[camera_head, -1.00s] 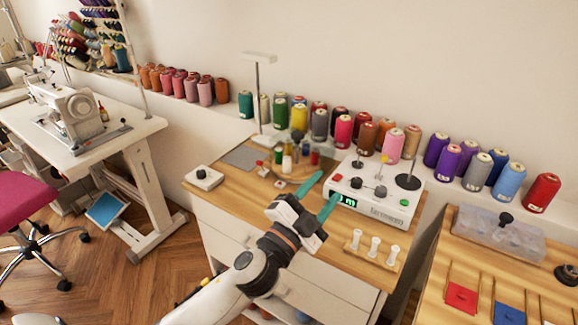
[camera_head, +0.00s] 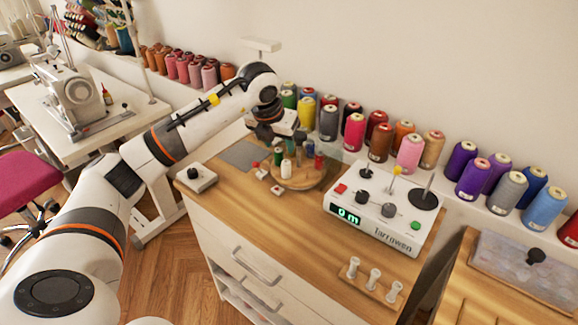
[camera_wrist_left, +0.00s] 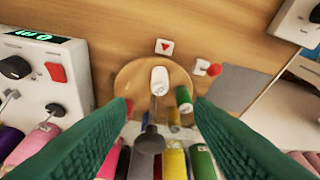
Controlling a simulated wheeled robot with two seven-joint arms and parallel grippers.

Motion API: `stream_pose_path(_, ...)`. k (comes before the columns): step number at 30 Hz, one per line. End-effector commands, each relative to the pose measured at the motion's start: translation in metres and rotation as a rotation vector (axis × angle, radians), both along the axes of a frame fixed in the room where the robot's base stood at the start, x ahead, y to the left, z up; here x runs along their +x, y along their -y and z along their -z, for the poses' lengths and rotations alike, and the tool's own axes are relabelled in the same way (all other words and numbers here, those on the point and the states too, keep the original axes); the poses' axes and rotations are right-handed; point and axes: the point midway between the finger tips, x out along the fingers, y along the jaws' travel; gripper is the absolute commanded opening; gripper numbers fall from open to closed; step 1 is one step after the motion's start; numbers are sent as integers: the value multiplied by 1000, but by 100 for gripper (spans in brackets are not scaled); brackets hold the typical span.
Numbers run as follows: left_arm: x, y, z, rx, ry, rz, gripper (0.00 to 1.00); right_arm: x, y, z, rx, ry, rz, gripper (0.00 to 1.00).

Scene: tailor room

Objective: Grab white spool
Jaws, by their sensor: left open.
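The white spool (camera_head: 286,169) stands on a round wooden tray (camera_head: 310,180) on the worktable. It also shows in the left wrist view (camera_wrist_left: 159,78), near the picture's middle. My left gripper (camera_head: 285,143) hangs over the tray, above and behind the spool. In the wrist view its two green fingers (camera_wrist_left: 161,105) are spread wide, with the spool between and just beyond their tips. The gripper is open and empty. A green spool (camera_wrist_left: 183,98) stands beside the white one. My right gripper is out of view.
The winding machine (camera_head: 382,208) stands right of the tray, with a rack of white spools (camera_head: 370,279) in front. A small white box (camera_head: 196,177) sits left. Large thread cones (camera_head: 355,132) line the wall behind.

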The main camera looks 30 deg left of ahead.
Motion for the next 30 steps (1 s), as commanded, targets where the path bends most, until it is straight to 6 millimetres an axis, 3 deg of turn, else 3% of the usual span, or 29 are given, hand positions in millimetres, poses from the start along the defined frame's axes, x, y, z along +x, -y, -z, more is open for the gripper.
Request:
stream_pose_path(6, 14, 0, 36, -5, -4, 4, 48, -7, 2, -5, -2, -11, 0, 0)
stream_pose_path(14, 23, -2, 55, -6, -3, 5, 48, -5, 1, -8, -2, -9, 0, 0)
stream_pose_path(21, 39, -6, 86, -6, -2, 5, 48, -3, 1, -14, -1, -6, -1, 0)
stream_pose_path(30, 43, -6, 95, -5, 0, 6, 48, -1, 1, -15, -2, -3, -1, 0)
